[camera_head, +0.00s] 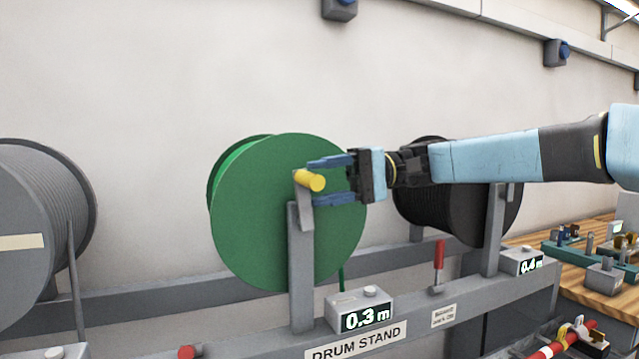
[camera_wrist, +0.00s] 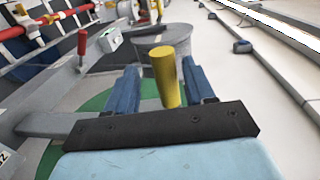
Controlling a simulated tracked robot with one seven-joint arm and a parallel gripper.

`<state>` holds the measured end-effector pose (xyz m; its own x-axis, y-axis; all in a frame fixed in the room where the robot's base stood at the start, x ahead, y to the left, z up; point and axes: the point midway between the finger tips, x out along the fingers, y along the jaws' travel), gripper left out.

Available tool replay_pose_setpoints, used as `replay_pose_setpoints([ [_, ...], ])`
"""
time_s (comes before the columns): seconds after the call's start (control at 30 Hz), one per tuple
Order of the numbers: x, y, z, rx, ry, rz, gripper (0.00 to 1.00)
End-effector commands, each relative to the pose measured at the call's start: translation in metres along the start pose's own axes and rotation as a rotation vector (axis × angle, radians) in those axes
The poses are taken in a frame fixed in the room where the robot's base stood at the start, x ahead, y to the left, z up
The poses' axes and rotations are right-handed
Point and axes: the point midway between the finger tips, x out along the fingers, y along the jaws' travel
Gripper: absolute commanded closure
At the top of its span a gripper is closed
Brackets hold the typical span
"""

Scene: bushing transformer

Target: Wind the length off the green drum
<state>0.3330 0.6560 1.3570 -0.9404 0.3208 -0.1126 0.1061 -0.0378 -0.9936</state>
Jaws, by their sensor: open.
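The green drum (camera_head: 255,215) stands on the drum stand (camera_head: 410,318), its flat face toward me. A yellow crank handle (camera_head: 311,181) sticks out near its centre, on a grey crank arm. My gripper (camera_head: 322,180) is open, with one blue finger above the handle and one below it. In the wrist view the yellow handle (camera_wrist: 166,77) stands between the two blue fingers of my gripper (camera_wrist: 163,88), nearer the right finger. I cannot tell whether either finger touches it. The counter (camera_head: 361,309) below the drum reads 0.3 m.
A grey drum (camera_head: 40,225) stands at the left and a black drum (camera_head: 460,215) stands behind my arm at the right. A second counter (camera_head: 522,262) reads 0.4 m. A red-handled lever (camera_head: 438,262) rises from the stand's rail. A wooden bench (camera_head: 590,290) with parts is at the right.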

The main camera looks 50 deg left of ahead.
Motion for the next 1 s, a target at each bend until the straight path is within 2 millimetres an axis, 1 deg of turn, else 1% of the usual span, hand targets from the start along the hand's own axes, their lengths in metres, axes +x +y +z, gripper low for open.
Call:
replay_pose_setpoints([
  [0.17,-0.026,0.001,-0.001,0.000,0.004,-0.001,0.46],
  [0.4,-0.075,0.002,-0.002,0.000,0.004,-0.002,0.46],
  [0.6,-0.111,0.003,-0.002,0.001,0.003,0.000,0.46],
  [0.7,-0.123,0.003,-0.002,0.001,0.002,-0.001,0.46],
  [0.8,-0.131,0.003,-0.002,0.002,0.001,0.000,0.46],
  [1.0,-0.137,0.003,-0.002,0.002,-0.001,0.001,0.46],
])
